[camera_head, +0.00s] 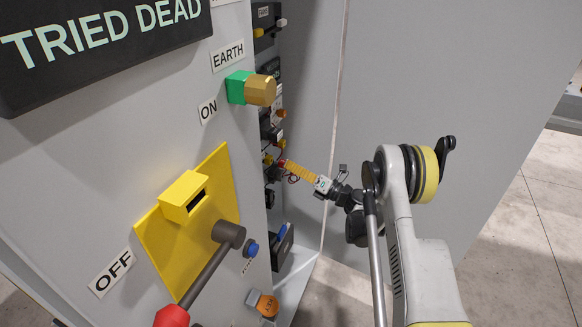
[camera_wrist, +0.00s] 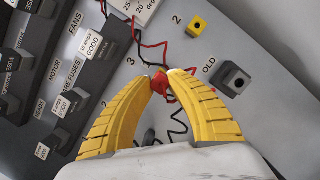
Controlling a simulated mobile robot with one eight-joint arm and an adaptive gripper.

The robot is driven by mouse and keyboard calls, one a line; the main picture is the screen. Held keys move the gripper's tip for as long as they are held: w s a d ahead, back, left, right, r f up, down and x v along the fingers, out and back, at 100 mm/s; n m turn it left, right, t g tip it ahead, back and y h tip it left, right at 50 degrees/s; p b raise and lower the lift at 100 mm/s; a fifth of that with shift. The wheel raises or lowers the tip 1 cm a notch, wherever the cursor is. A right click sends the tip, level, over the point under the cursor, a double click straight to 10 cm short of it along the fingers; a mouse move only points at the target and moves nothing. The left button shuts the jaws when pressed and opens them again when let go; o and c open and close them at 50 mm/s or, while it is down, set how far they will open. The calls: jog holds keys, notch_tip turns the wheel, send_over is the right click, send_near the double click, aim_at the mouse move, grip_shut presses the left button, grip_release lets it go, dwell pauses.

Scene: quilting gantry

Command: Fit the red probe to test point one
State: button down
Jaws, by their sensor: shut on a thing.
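My gripper (camera_wrist: 160,78) has its two yellow ridged fingers closed on the red probe (camera_wrist: 163,88) in the wrist view. The probe is small and red, and its tip is hard to make out. A red lead and a black lead run near it. In the head view my gripper (camera_head: 284,163) reaches into the narrow side face of the grey cabinet, with a bit of red at its fingertips. No label reading 1 is legible, so I cannot tell which is test point one. A yellow square block with a dark centre (camera_wrist: 197,27) sits beside the label 2, above and right of my fingertips.
In the wrist view, a dark grey block (camera_wrist: 234,79) sits by the label OLD, right of my fingers. Labelled black fuse holders (camera_wrist: 68,112) line the left. In the head view, a yellow switch plate (camera_head: 160,235) with a red-ended lever (camera_head: 205,277) projects from the cabinet front.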

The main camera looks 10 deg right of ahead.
jog(key=shift+w+a, duration=0.75)
jog(key=shift+a, duration=0.3)
jog(key=c, duration=1.2)
grip_release()
jog(key=v, duration=1.2)
jog(key=shift+w, duration=0.1)
